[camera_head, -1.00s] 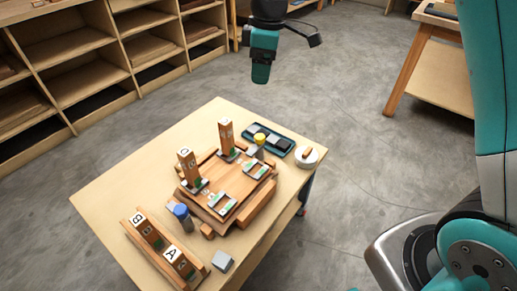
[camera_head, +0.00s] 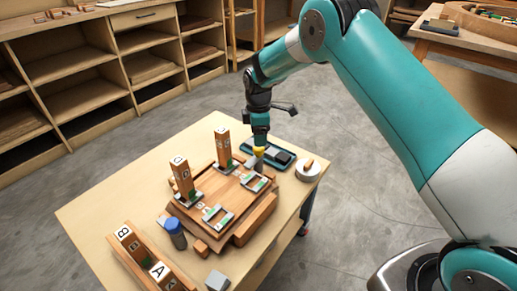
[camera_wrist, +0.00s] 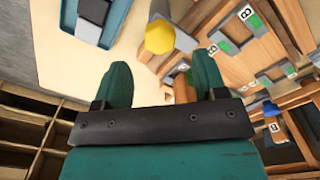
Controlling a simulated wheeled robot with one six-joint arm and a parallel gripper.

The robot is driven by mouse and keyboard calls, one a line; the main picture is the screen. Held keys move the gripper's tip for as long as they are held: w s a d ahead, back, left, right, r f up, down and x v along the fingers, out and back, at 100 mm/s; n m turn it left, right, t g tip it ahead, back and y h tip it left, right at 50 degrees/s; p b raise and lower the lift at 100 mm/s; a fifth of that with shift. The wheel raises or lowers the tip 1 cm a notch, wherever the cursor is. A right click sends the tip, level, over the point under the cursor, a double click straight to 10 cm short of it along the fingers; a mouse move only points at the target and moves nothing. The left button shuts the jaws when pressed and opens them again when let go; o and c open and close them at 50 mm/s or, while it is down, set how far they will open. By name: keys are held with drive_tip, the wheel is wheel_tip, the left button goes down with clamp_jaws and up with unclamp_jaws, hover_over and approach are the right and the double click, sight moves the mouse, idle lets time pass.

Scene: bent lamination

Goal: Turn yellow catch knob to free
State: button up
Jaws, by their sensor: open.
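The yellow catch knob (camera_head: 258,151) tops a grey post at the far right corner of the wooden fixture (camera_head: 240,215). In the wrist view the yellow knob (camera_wrist: 160,37) lies just beyond the fingertips, roughly centred between them. My gripper (camera_head: 260,139) is above the knob, pointing down. In the wrist view my gripper (camera_wrist: 161,70) is open, its two teal fingers apart with nothing between them. Whether the fingertips touch the knob cannot be told. A blue-capped knob (camera_head: 172,225) stands at the fixture's near left and also shows in the wrist view (camera_wrist: 270,108).
Two upright wooden blocks (camera_head: 222,147) (camera_head: 182,176) stand on the fixture close by. A dark teal tray (camera_head: 281,160) lies behind the knob, with a round white piece (camera_head: 308,169) to the right. A lettered block rack (camera_head: 145,255) sits at the table's near left.

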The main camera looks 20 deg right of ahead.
sight(254, 156)
wheel_tip(254, 156, down, 6)
drive_tip(key=shift+r, duration=0.15)
drive_tip(key=c, duration=0.9)
